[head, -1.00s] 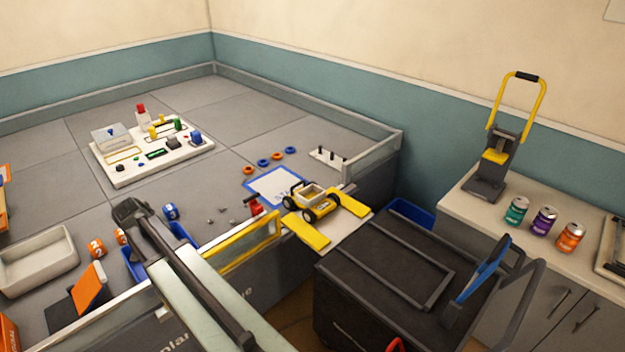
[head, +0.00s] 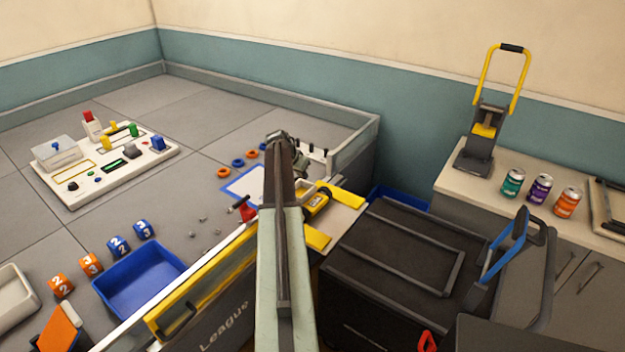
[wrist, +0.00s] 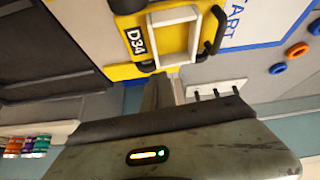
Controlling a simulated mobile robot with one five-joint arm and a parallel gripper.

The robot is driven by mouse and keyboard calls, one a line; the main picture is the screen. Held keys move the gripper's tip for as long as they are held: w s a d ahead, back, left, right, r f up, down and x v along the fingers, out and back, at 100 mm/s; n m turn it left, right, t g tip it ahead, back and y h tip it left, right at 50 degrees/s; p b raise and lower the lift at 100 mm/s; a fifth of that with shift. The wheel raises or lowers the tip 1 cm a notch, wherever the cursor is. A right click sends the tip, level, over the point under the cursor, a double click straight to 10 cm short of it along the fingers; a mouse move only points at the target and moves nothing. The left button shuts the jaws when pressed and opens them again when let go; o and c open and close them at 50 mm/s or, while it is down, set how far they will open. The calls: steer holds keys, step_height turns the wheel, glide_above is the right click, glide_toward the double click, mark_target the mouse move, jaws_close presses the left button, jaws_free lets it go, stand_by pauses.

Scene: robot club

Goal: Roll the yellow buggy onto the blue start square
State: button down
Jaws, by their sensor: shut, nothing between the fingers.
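The yellow buggy (head: 318,201) stands on the pale platform at the mat's near edge, mostly hidden behind my arm in the head view. In the wrist view the buggy (wrist: 133,41) shows its D34 plate, white frame and dark wheels. The start square (head: 240,187), white with a blue border, lies just left of it; its blue edge (wrist: 270,44) and part of the word START show in the wrist view. My gripper (wrist: 163,88) is shut and empty near the buggy's side; I cannot tell whether it touches. My arm hides its fingers in the head view.
Yellow strips (head: 316,240) flank the buggy. Orange and blue rings (head: 238,162) and a pegged board (head: 313,151) lie beyond the square. A black cart (head: 400,260) stands close on the right.

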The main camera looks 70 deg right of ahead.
glide_above(317, 199)
steer(key=a, duration=0.2)
steer(key=shift+m, duration=0.3)
steer(key=f+b, duration=0.7)
steer(key=shift+w+d+f, duration=0.25)
steer(key=shift+f, duration=0.15)
steer(key=shift+b, duration=0.3)
stand_by(0.6)
steer(key=shift+f+b, duration=1.55)
steer(key=shift+a+r, duration=0.1)
steer(key=shift+a, duration=0.05)
steer(key=shift+w+d+f+b, duration=0.1)
steer(key=shift+w+d, duration=0.15)
steer(key=shift+w, duration=0.9)
steer(key=shift+w+d+f+b, duration=0.15)
steer(key=shift+w+d, duration=0.1)
steer(key=shift+w, duration=0.9)
steer(key=shift+w+d+r+b, duration=0.1)
steer(key=shift+w+d, duration=0.15)
steer(key=shift+w, duration=0.9)
